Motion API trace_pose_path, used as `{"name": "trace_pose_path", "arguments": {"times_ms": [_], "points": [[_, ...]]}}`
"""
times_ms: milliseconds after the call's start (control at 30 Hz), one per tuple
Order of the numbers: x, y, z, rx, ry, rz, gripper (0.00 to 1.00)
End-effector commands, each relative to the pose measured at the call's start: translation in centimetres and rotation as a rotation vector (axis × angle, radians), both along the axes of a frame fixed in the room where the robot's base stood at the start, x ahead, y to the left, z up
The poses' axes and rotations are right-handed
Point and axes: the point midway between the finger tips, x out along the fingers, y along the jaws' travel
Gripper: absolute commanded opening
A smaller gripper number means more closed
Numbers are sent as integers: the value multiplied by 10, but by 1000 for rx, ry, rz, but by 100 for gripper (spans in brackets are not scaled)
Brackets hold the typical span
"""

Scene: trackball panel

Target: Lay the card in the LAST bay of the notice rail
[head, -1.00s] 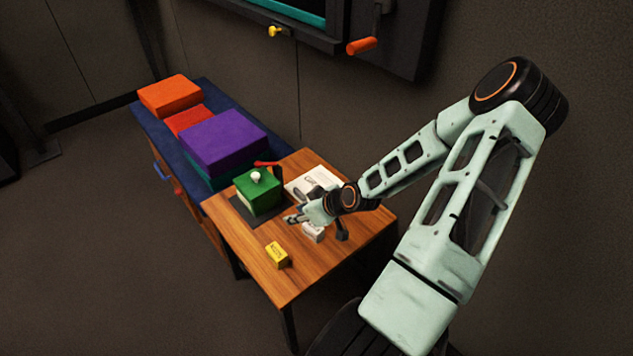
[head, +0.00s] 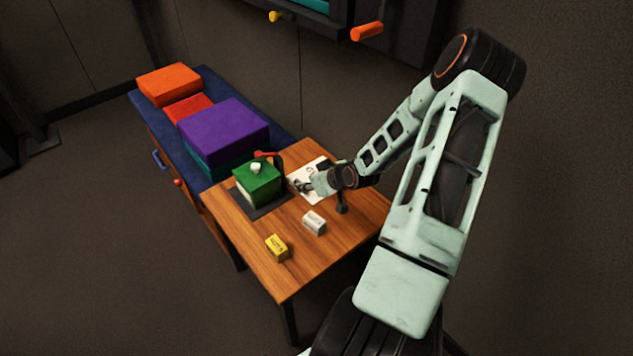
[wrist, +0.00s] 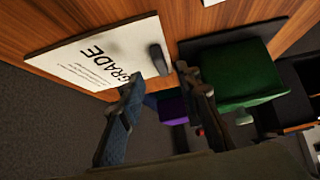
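A white card (head: 317,169) with black print lies on the wooden table, behind the white block. In the wrist view the card (wrist: 75,65) shows the word "GRADE" and smaller lines, with a short dark upright piece (wrist: 157,59) on it near one edge. My gripper (head: 304,185) is over the near part of the card in the head view. In the wrist view my gripper (wrist: 160,76) has its two fingers apart, with the dark piece beyond the gap and nothing held. I cannot make out the notice rail in either view.
A green box (head: 258,183) with a white knob stands on a dark mat left of the card. A white block (head: 314,223) and a yellow block (head: 277,247) lie nearer. A blue-topped bench (head: 207,80) holds coloured boxes. The table's front is mostly clear.

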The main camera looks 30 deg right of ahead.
Motion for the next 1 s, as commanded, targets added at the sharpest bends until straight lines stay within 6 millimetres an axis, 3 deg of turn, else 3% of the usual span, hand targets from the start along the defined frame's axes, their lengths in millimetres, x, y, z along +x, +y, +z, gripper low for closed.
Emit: {"name": "trace_pose_path", "arguments": {"times_ms": [200,467,733,1000], "points": [[22,6,-27,2,1,1,31],[25,6,-27,1,0,-1,31],[25,6,-27,1,0,0,1],[25,6,-27,0,0,0,0]]}}
